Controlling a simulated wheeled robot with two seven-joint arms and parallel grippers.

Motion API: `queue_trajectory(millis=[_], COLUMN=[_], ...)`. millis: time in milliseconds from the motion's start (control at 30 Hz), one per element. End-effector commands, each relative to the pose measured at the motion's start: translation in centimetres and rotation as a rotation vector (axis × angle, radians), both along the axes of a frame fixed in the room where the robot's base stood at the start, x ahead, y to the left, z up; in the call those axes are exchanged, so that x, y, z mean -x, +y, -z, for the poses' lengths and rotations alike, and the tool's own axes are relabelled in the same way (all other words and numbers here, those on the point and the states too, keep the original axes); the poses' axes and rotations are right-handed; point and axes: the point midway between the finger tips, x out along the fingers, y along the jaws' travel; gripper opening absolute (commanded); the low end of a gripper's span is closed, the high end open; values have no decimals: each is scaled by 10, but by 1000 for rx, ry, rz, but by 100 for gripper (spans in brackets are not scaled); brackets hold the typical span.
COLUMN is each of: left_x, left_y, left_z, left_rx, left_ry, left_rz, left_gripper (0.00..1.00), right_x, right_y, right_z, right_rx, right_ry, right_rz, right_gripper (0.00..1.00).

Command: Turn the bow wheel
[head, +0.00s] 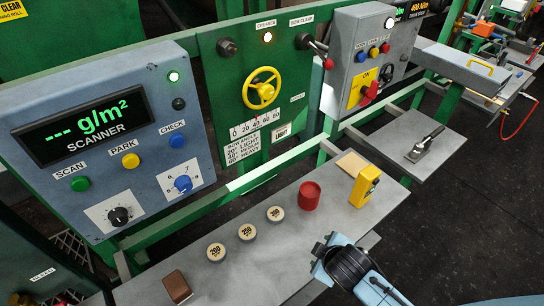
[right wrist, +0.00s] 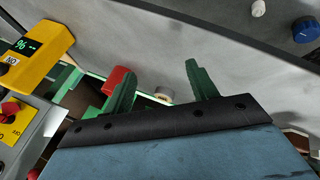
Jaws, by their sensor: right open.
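The bow wheel is a yellow handwheel (head: 261,88) with spokes on a green upright panel (head: 225,75) in the head view. Below it are a white scale marked 0 to 80 (head: 255,122) and a bow angle label (head: 243,147). A small card reading "LIGHT" (head: 283,131) is beside the label. My right gripper (head: 322,247) is over the front of the grey bench, well below and right of the wheel. In the right wrist view its two green fingers (right wrist: 163,88) are apart with nothing held. The wheel cannot be made out there. My left gripper is out of view.
The bench (head: 335,225) holds several round weights (head: 247,232), a red cup (head: 309,195), a yellow meter (head: 365,186) and a brown block (head: 177,287). The scanner box (head: 110,150) is left of the wheel. A red-knobbed bow clamp lever (head: 318,52) is right of it.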

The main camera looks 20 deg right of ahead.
Motion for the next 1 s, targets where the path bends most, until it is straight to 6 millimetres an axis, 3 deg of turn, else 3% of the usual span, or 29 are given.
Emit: queue_trajectory(millis=[33, 100, 167, 300, 400, 500, 600, 700, 867, 1000], left_x=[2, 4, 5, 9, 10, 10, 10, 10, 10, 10], left_y=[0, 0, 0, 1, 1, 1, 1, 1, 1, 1], left_z=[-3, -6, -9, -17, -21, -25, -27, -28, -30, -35], left_rx=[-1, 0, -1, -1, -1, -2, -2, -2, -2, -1], left_ry=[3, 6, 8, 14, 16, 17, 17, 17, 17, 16], left_rz=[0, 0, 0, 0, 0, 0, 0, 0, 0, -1], left_gripper=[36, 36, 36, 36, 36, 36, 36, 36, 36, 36], right_x=[-28, -63, -92, -148, -166, -173, -173, -173, -182, -204], right_y=[-3, -4, -3, 3, 8, 9, 7, 6, 9, 17], right_z=[-23, -57, -91, -182, -235, -269, -286, -294, -297, -299], right_rx=[105, 279, 469, 1048, 1492, 1865, 2131, 2281, 2341, 2338], right_ry=[-81, -195, -300, -533, -633, -671, -668, -658, -653, -654], right_rz=[-123, -307, -480, -898, -1135, -1293, -1387, -1434, -1451, -1446], right_gripper=[58, 58, 58, 58, 58, 58, 58, 58, 58, 58])
